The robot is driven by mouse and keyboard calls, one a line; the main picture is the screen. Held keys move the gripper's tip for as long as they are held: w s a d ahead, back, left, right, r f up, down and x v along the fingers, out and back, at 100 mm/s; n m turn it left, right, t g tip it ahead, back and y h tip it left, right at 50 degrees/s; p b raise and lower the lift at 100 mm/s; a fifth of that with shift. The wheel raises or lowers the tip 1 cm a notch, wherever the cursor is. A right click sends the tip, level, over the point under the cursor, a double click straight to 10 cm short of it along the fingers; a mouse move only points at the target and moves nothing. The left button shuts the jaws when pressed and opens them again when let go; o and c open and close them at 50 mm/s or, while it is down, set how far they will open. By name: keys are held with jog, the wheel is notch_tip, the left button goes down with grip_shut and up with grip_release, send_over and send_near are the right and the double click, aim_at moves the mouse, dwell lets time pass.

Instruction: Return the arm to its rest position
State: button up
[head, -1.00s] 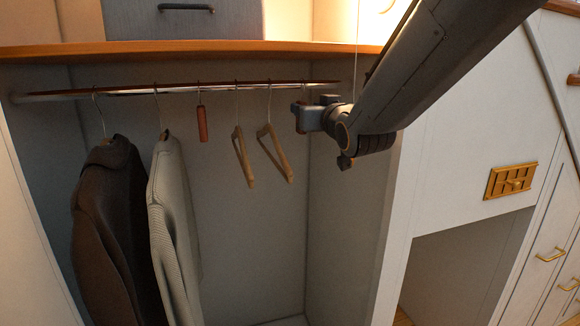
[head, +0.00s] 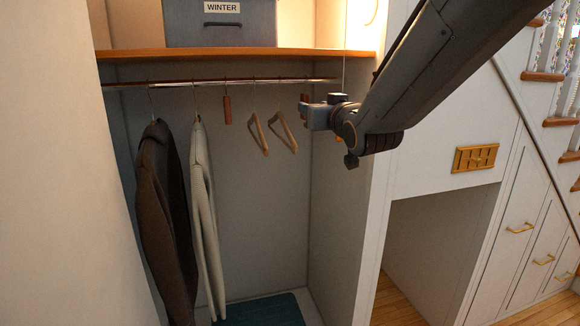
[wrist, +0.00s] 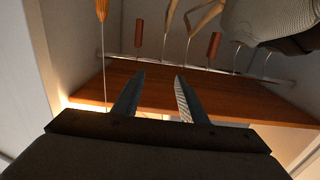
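My arm (head: 425,75) reaches in from the top right of the head view, in front of the closet's right side. My gripper (head: 306,116) points left, near the hanging rod in the picture. In the wrist view, its two fingers (wrist: 158,92) are apart with nothing held between them. The wrist picture is upside down, with the wooden shelf (wrist: 240,105) beyond the fingers.
Dark (head: 166,220) and pale (head: 205,215) coats, wooden hangers (head: 283,133) and a red cylinder (head: 227,109) hang from the rod (head: 180,84). A WINTER box (head: 221,28) sits on the shelf. A cord with an orange pull (wrist: 101,9) hangs close by. An open cubby (head: 430,245) is right.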

jog(key=s+d+f+m+g+h, duration=0.1)
jog(key=s+d+f+g, duration=0.25)
jog(key=f, duration=0.45)
jog(key=s+d+f+g+h, duration=0.2)
jog(key=s+d+f, duration=0.15)
jog(key=f, duration=0.35)
jog(key=s+d+f+m+g+h, duration=0.1)
jog(key=s+d+f+g, duration=0.2)
jog(key=f, duration=0.5)
jog(key=s+d+f+g, duration=0.1)
jog(key=s+f+g, duration=0.1)
jog(key=s, duration=0.5)
jog(key=s+d+f+g, duration=0.1)
jog(key=s+f+g, duration=0.2)
jog(key=s+f, duration=0.2)
jog(key=s+d+f+m+g+h, duration=0.1)
jog(key=s+f, duration=0.3)
jog(key=s, duration=0.5)
jog(key=shift+d+f+g, duration=0.15)
jog(key=shift+f+g, duration=0.1)
jog(key=shift+g, duration=0.6)
